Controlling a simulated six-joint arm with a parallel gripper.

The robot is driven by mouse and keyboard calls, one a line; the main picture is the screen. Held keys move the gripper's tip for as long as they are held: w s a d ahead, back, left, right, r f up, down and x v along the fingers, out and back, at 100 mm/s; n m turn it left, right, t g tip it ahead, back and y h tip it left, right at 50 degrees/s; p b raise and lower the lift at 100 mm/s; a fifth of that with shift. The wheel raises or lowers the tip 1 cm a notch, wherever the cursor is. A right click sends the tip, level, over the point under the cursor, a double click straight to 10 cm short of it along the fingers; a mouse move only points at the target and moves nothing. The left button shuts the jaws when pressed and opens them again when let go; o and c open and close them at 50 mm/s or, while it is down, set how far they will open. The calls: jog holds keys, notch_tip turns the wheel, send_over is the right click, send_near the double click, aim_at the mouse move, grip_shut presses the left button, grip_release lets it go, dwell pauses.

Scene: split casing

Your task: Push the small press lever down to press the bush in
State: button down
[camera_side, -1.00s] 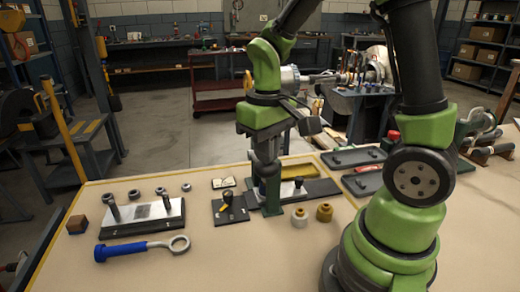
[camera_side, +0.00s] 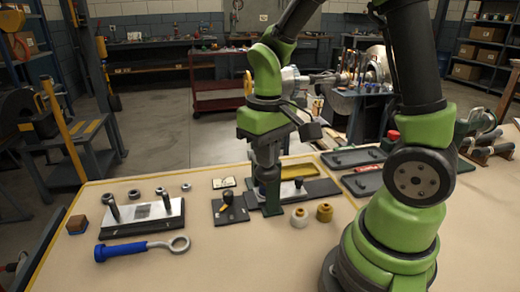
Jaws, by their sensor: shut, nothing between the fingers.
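The small press (camera_side: 271,204) is a dark green upright on the dark plate at the middle of the bench. My gripper (camera_side: 267,178) is over its top, pointing down, with its jaws shut and empty. The gripper and wrist hide most of the press head. I cannot make out the lever or the bush clearly, nor tell whether the gripper touches the lever.
A dark plate with a black and yellow knob (camera_side: 228,205) lies just left of the press. Two small bushings, one pale (camera_side: 299,217) and one brass (camera_side: 324,212), stand right of it. A blue-handled ring wrench (camera_side: 140,248) lies front left, near a block with pins (camera_side: 145,217).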

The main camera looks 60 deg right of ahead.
aim_at(269, 182)
jog(key=shift+s+a+f, duration=0.2)
jog(key=shift+f, duration=0.4)
jog(key=shift+s+a+f, duration=0.15)
jog(key=shift+f, duration=0.45)
dwell(1.5)
jog(key=shift+s+a+f, duration=0.1)
jog(key=shift+f, duration=0.65)
jog(key=shift+s+a+f, duration=0.1)
jog(key=shift+f, duration=0.65)
dwell(2.2)
jog(key=shift+r, duration=0.1)
dwell(0.4)
jog(key=shift+r, duration=5.45)
